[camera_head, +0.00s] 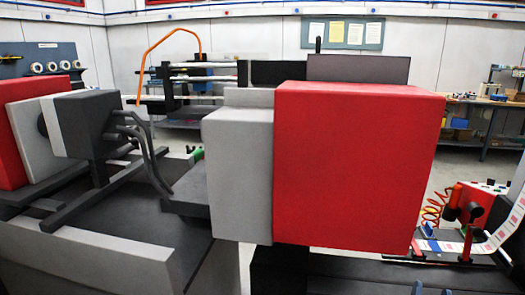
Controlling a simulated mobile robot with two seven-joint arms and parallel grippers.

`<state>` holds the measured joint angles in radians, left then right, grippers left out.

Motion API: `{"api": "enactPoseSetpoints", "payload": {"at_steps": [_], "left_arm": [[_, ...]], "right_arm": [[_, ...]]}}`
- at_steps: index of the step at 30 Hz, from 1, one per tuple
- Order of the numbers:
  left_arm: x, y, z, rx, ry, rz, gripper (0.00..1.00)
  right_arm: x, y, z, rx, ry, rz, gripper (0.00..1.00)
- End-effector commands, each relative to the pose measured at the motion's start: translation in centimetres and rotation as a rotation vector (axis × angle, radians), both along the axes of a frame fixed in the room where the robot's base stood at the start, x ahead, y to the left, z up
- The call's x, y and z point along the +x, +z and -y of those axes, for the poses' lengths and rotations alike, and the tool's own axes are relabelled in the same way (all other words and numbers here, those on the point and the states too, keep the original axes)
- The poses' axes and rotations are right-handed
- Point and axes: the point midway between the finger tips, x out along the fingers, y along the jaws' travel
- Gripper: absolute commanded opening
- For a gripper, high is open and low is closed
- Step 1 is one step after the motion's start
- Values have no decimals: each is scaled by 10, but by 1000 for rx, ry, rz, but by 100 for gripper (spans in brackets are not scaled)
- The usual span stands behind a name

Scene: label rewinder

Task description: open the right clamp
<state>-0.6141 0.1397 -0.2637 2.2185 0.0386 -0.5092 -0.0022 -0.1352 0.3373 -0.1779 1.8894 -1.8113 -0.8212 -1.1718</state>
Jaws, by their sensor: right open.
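A white label web (506,228) with pink labels runs down from the right edge onto the dark splicing bed of the label rewinder. A blue piece (433,245) lies across its left part. A dark upright part (467,245) crosses the web to the right of it. I cannot tell which small part is the right clamp, or whether it is open. My right gripper (468,222) seems to be among the orange and black parts over the bed; it is open, but too small to tell from the machine or to show contact. My left gripper is not in view.
A large red housing (360,165) with a grey block (238,170) fills the middle and hides what lies behind. An orange coiled hose (432,210) hangs beside the bed. A red and grey machine stands at left. Shelves and benches line the back wall.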

Motion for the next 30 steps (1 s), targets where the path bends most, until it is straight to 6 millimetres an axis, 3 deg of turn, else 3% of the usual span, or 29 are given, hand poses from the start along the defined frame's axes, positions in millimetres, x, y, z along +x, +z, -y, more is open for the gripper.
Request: {"api": "enactPoseSetpoints", "payload": {"at_steps": [12,23,30], "left_arm": [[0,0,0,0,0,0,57],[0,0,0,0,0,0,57],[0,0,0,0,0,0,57]], "right_arm": [[4,34,58,-252,50,-6,54],[-33,-57,34,602,325,-138,54],[-96,-131,-22,1515,393,-208,54]]}}
